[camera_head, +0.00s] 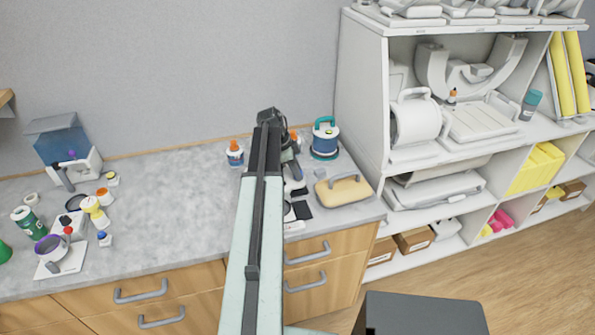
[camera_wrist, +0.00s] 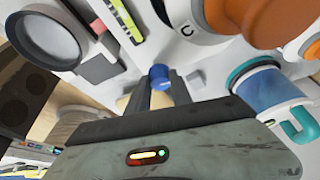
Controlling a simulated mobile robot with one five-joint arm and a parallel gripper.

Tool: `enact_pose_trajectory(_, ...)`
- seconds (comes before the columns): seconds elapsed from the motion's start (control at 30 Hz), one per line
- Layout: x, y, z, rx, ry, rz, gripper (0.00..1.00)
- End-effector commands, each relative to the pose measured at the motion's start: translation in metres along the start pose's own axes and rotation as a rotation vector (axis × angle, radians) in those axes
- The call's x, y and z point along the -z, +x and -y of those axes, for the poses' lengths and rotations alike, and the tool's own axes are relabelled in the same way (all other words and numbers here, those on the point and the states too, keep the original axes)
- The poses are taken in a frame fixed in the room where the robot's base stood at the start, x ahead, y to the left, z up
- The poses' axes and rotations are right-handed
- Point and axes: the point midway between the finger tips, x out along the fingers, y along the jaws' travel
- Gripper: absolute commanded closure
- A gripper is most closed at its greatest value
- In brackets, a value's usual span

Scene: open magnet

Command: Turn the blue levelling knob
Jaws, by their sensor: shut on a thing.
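The blue knob (camera_wrist: 159,72) is small and round. In the wrist view it sits between the fingertips of my gripper (camera_wrist: 158,85), against a white surface. The fingers are shut on its sides, and only its outer end shows. In the head view my arm covers the middle of the counter, and I cannot make out the held knob there.
A large orange part (camera_wrist: 270,18) and a blue container with a teal handle (camera_wrist: 268,88) are close on the right in the wrist view. A grey cylinder (camera_wrist: 45,38) is on the left.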

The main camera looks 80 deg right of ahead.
Motion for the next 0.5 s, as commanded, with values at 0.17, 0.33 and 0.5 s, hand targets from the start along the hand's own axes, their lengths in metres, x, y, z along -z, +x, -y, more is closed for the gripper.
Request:
enact_pose_trajectory(0.17, -0.0013, -0.0003, 0.0042, -0.064, 0.153, 0.003, 1.0)
enact_pose_trajectory(0.33, -0.0014, -0.0001, 0.0051, -0.127, 0.3, 0.005, 1.0)
enact_pose_trajectory(0.5, -0.001, 0.0, 0.0057, -0.185, 0.438, 0.004, 1.0)
